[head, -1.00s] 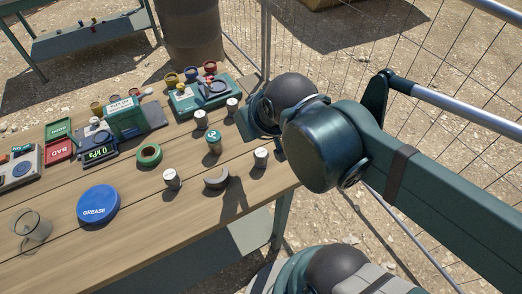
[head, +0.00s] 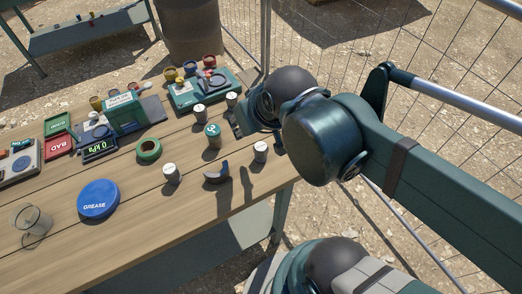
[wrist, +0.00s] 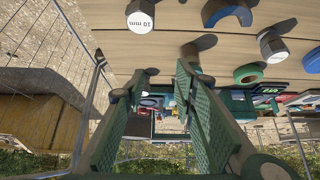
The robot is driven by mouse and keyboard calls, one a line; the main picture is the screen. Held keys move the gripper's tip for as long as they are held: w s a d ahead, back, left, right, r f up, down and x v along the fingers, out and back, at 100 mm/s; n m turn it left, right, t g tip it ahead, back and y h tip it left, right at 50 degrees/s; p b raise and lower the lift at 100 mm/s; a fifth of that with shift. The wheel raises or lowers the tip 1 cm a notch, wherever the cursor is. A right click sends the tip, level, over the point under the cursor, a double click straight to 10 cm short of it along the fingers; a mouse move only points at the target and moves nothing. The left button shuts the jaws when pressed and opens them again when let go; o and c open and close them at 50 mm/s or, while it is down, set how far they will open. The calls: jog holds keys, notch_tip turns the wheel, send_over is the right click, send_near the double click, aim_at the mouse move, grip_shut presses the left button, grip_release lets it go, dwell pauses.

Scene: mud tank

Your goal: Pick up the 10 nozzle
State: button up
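In the head view my gripper (head: 241,122) hangs above the right end of the table, partly hidden by my wrist.
A dark curved piece (head: 217,176), another white-topped nozzle (head: 172,173) and a teal-topped cylinder (head: 212,136) stand nearby. A green tape ring (head: 148,150) and a blue grease lid (head: 98,199) lie further left. A teal case (head: 205,92) is behind; a wire fence (head: 440,60) is right.

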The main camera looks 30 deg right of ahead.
aim_at(261, 145)
jog(key=o, duration=0.3)
jog(key=shift+o, duration=0.2)
jog(key=d+f+m+g+p, duration=0.1)
jog(key=m+g+p, duration=0.1)
jog(key=m+p, duration=0.3)
jog(key=s+d+f+m+g+p, duration=0.1)
jog(key=m+g+p, duration=0.1)
jog(key=m+p, duration=0.3)
jog(key=s+d+f+m+g+p, duration=0.1)
jog(key=m+g+p, duration=0.2)
jog(key=m+p, duration=0.3)
jog(key=shift+s+d+f+m, duration=0.1)
jog(key=shift+m, duration=0.5)
jog(key=shift+s+d+m, duration=0.1)
jog(key=shift+m, duration=0.5)
jog(key=shift+s+f, duration=0.1)
jog(key=shift+f, duration=1.3)
